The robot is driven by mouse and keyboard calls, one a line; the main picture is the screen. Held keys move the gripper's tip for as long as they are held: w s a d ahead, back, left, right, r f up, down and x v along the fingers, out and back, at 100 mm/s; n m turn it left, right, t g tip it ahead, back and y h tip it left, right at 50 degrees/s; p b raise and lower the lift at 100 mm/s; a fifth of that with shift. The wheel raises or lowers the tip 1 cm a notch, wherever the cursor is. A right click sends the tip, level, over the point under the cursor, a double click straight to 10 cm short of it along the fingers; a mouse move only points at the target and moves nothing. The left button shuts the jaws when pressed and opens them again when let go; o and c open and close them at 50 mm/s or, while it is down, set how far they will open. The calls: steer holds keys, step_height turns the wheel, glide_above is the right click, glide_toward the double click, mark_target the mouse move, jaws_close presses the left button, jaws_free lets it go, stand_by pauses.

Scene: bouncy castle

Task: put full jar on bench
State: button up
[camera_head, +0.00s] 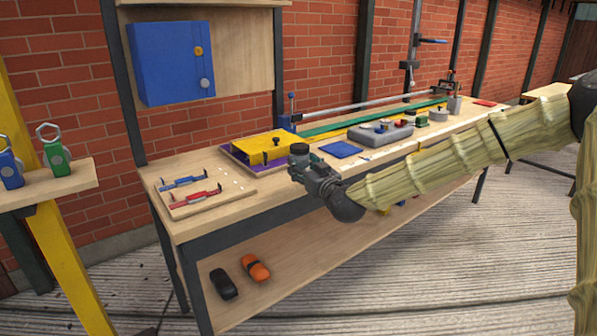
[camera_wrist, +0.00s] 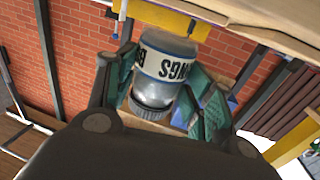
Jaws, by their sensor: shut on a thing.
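The jar (camera_wrist: 165,65) is greyish and see-through, with a white label bearing black lettering and a ribbed dark lid. In the wrist view it sits between the two green-padded fingers of my gripper (camera_wrist: 163,88), which is shut on it. In the head view my gripper (camera_head: 311,175) is at the front edge of the bench (camera_head: 225,216), with the dark top of the jar showing above the fingers. The rest of the jar is largely hidden there. I cannot tell how high it is above the bench top.
On the bench are a board with red and blue tools (camera_head: 205,190), a yellow box (camera_head: 264,147), a blue square (camera_head: 340,149) and a grey tray (camera_head: 378,134). A blue cabinet (camera_head: 165,64) hangs behind. Small bare patches lie near the front edge.

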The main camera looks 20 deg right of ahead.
steer(key=w, duration=0.7)
steer(key=shift+w+d+f+b, duration=0.25)
steer(key=shift+d+f+b, duration=0.1)
steer(key=shift+f, duration=0.05)
steer(key=shift+f+b, duration=0.4)
steer(key=shift+f, duration=1.25)
steer(key=shift+f, duration=0.1)
steer(key=o, duration=1.2)
steer(key=shift+s, duration=0.1)
